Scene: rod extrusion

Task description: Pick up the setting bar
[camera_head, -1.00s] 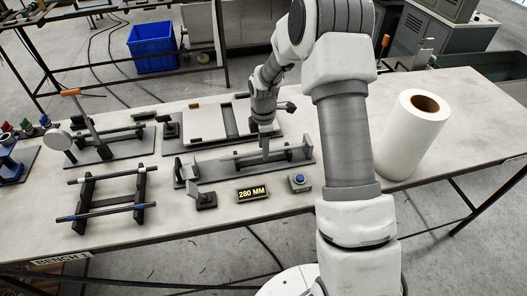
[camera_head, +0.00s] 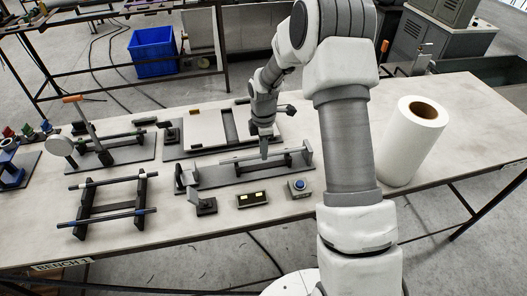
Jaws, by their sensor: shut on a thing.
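My gripper (camera_head: 264,154) points down over the long grey gauge fixture (camera_head: 225,182) in the middle of the bench. It is shut on a thin grey bar, which I take to be the setting bar (camera_head: 288,152). The bar lies lengthwise along the fixture, between its end blocks. The fingers hide the bar's middle, and I cannot tell whether it rests on the fixture or is just clear of it. A small black display (camera_head: 252,200) with two yellow marks and a blue button box (camera_head: 299,188) stand in front of the fixture.
A black rack (camera_head: 86,208) with two rods stands at the left front. A lever fixture (camera_head: 110,158) is behind it. A flat plate fixture (camera_head: 205,132) lies behind the gauge. A white roll (camera_head: 411,145) stands right of my arm. Bare bench (camera_head: 185,225) shows in front.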

